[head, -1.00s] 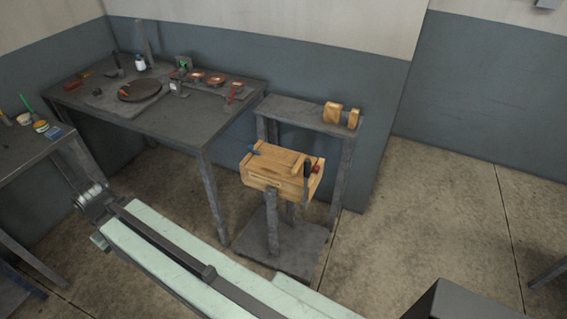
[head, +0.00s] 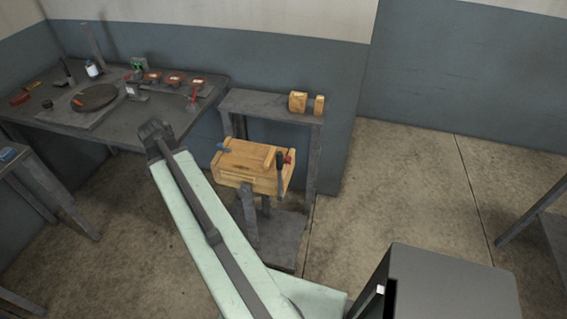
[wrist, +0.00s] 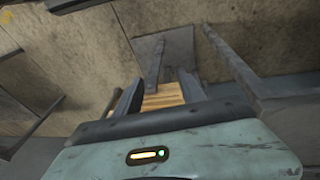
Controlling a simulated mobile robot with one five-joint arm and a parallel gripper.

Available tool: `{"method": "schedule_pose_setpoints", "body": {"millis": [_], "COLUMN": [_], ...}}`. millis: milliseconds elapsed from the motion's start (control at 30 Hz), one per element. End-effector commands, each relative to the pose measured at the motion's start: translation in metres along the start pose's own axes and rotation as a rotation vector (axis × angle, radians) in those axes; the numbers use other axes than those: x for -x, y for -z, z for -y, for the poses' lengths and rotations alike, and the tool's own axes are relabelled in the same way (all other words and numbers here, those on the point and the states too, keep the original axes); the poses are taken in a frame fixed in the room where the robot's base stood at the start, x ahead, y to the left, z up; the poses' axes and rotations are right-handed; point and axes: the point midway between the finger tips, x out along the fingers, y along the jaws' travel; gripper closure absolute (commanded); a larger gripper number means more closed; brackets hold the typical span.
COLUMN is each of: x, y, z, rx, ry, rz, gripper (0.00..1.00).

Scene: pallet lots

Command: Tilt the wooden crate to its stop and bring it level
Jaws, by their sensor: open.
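The wooden crate (head: 243,180) sits on a grey metal stand (head: 283,256), right of the dark worktable in the head view. It looks roughly level, though a slight tilt is hard to judge. A blue part (head: 223,148) is at its left, and a dark upright lever (head: 280,174) and a red part (head: 289,157) at its right. In the wrist view, my gripper (wrist: 158,84) has its two dark fingers apart, with part of the crate (wrist: 163,101) showing beyond and between them. The fingers hold nothing visible.
A worktable (head: 130,131) with a round dark plate (head: 95,97) and several small red items stands at the left. A grey shelf (head: 262,106) with wooden blocks (head: 298,101) rises behind the crate. Another table (head: 548,217) is at the right edge. Floor right of the stand is clear.

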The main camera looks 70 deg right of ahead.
Motion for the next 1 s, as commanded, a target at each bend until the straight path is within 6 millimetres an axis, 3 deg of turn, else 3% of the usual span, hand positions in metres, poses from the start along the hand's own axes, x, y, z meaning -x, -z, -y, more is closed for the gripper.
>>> {"method": "schedule_pose_setpoints", "body": {"millis": [33,100,200,333,433,667,1000], "x": [-0.008,-0.019,-0.031,-0.04,-0.042,-0.049,-0.105], "y": [0.046,0.094,0.139,0.166,0.172,0.172,0.17], "z": [-0.041,-0.096,-0.168,-0.224,-0.24,-0.243,-0.252], "rx": [-0.205,-0.47,-0.778,-1.006,-1.072,-1.083,-1.081], "ry": [-0.036,-0.083,-0.139,-0.181,-0.192,-0.194,-0.194], "rz": [-0.011,-0.034,-0.069,-0.101,-0.111,-0.113,-0.112], "gripper": [0.53,0.53,0.53,0.53,0.53,0.53,0.53]}}
